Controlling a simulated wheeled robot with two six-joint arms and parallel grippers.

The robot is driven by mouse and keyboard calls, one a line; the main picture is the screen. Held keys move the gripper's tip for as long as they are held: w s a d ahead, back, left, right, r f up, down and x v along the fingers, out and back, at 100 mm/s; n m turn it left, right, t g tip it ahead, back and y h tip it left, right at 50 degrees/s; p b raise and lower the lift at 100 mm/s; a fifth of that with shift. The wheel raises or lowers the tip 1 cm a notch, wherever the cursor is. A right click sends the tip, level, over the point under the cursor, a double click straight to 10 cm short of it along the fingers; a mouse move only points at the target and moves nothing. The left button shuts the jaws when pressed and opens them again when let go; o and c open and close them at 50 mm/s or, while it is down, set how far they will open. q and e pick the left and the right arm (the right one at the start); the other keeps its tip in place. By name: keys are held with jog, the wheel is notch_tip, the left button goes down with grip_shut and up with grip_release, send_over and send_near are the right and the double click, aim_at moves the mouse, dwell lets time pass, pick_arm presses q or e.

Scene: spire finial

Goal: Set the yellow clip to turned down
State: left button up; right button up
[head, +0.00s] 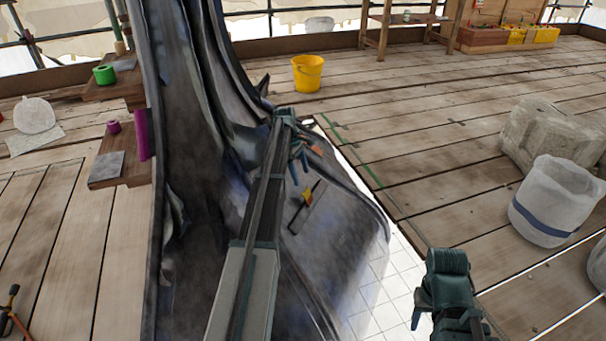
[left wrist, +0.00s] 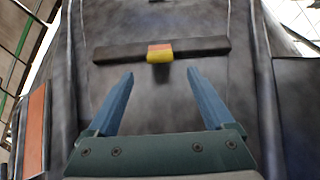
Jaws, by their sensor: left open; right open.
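The yellow clip (head: 308,197) sits on a narrow dark bar (head: 301,215) against the dark curved spire sheet. In the left wrist view the clip (left wrist: 159,56) shows an orange-red upper part and a yellow lower part, at the middle of the bar (left wrist: 205,46). My left gripper (head: 299,166) is above the clip in the head view, apart from it. In the left wrist view its two blue fingers (left wrist: 160,74) are spread and empty, with the clip beyond and between their tips. My right gripper (head: 424,318) is low at the right, away from the clip; its fingers are mostly hidden.
The tall dark spire (head: 195,130) rises left of centre. Wooden ledges (head: 128,172) with small coloured items stand left of it. A yellow bucket (head: 307,73), a stone block (head: 548,135) and a white sack (head: 555,200) stand on the plank floor. An orange-red panel (left wrist: 36,130) is beside the left gripper.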

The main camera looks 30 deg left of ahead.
aim_at(306, 190)
pick_arm(q)
jog(key=p+v, duration=0.2)
jog(key=v, duration=0.2)
jog(key=shift+p, duration=0.35)
jog(key=shift+f, duration=0.1)
jog(key=d+r+y+p, duration=0.2)
jog(key=d, duration=0.1)
jog(key=shift+w+d+y+p, duration=0.1)
jog(key=shift+d+y+p, duration=0.05)
jog(key=shift+y+p, duration=0.2)
jog(key=shift+f, duration=0.1)
notch_tip(306, 190, down, 14)
jog(key=b, duration=1.4)
jog(key=shift+r, duration=0.2)
